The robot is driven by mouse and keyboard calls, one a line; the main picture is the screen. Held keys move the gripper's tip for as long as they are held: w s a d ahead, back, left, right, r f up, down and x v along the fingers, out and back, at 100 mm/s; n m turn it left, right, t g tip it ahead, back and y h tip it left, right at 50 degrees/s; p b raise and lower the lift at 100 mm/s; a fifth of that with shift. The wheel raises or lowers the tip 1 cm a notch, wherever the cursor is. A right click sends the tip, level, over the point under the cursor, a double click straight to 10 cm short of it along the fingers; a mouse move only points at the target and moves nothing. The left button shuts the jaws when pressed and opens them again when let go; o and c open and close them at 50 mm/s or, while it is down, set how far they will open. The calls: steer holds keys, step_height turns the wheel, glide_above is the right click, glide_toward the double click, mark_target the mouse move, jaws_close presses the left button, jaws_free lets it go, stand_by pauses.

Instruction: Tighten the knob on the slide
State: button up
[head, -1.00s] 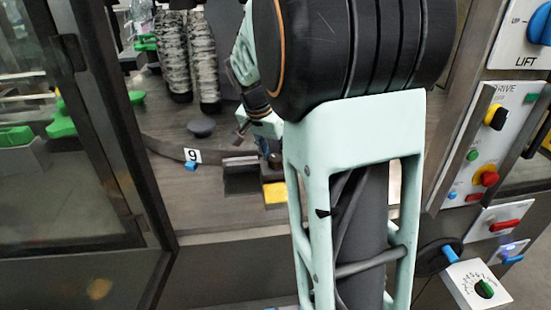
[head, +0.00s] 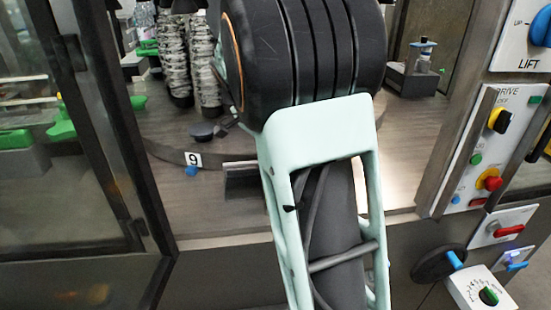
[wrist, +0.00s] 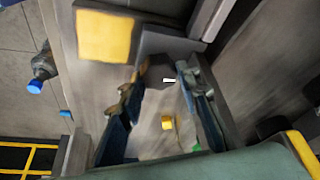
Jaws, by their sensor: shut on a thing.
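In the wrist view, my gripper (wrist: 161,70) has its two fingers on either side of a dark knob (wrist: 158,76) with a short white mark. The fingertips are at the knob's sides, and it appears held between them. The knob sits next to a grey block, which I take to be the slide (wrist: 172,43); a yellow patch (wrist: 105,36) lies beside it. In the head view my arm hides the gripper and the knob. A dark block (head: 240,183) shows just left of the arm.
A label "9" (head: 193,160) and a round black disc (head: 203,131) are on the deck at left. A glass door (head: 70,130) stands at far left. The drive panel (head: 487,150) is at right. A small yellow piece (wrist: 167,122) shows between the fingers' bases.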

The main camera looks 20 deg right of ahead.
steer(key=o, duration=1.2)
steer(key=shift+c, duration=0.2)
steer(key=v, duration=0.8)
